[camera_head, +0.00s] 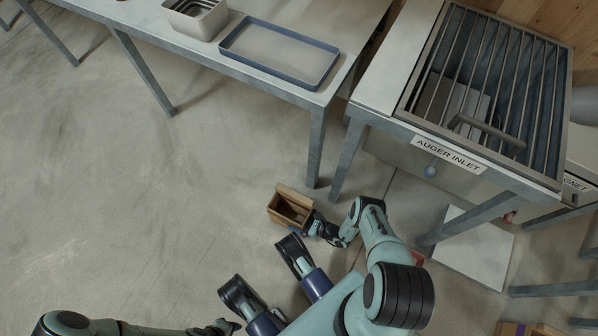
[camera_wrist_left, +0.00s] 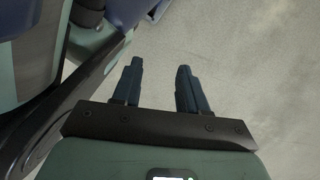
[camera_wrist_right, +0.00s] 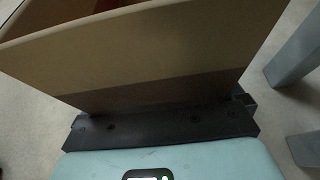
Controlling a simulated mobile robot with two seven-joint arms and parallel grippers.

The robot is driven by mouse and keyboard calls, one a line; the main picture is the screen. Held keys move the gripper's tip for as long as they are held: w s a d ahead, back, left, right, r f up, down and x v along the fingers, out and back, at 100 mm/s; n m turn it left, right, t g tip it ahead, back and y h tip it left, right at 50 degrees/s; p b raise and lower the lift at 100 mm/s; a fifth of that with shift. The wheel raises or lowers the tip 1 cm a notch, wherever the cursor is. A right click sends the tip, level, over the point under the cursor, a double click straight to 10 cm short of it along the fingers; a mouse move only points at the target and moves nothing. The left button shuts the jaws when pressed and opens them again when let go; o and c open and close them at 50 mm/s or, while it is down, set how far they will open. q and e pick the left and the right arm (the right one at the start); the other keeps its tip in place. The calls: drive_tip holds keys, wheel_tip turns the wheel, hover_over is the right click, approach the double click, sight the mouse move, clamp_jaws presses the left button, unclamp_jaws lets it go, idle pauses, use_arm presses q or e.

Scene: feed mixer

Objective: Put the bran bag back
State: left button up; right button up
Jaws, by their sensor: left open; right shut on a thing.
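The bran bag (camera_head: 281,211) looks like a brown, open-topped, box-shaped bag in the head view. My right gripper (camera_head: 311,224) is shut on its near right side and holds it out in front of me; its height above the floor is hard to tell. In the right wrist view the tan wall of the bag (camera_wrist_right: 150,55) fills the upper part and hides the fingertips. A bit of red shows inside the bag. My left gripper (camera_wrist_left: 157,80) is open and empty over bare floor, low at the bottom of the head view.
A table at the upper left holds a blue-rimmed tray (camera_head: 279,52) and a pale metal container (camera_head: 196,17). The auger inlet (camera_head: 484,90), with a barred grate and handle, stands at the right. A white panel (camera_head: 472,247) lies below it. The floor at left is clear.

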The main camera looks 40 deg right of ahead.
drive_tip(key=shift+f, duration=0.1)
drive_tip(key=o, duration=1.2)
drive_tip(key=shift+o, duration=0.2)
use_arm(q)
drive_tip(key=w+r+t+p, duration=0.2)
drive_tip(key=w+r+p, duration=0.1)
drive_tip(key=w, duration=0.4)
drive_tip(key=shift+d+r+m+t+p, duration=0.3)
drive_tip(key=shift+d+r+t+p, duration=0.15)
drive_tip(key=shift+r, duration=0.15)
use_arm(e)
drive_tip(key=v, duration=1.2)
use_arm(q)
drive_tip(key=shift+w, duration=0.1)
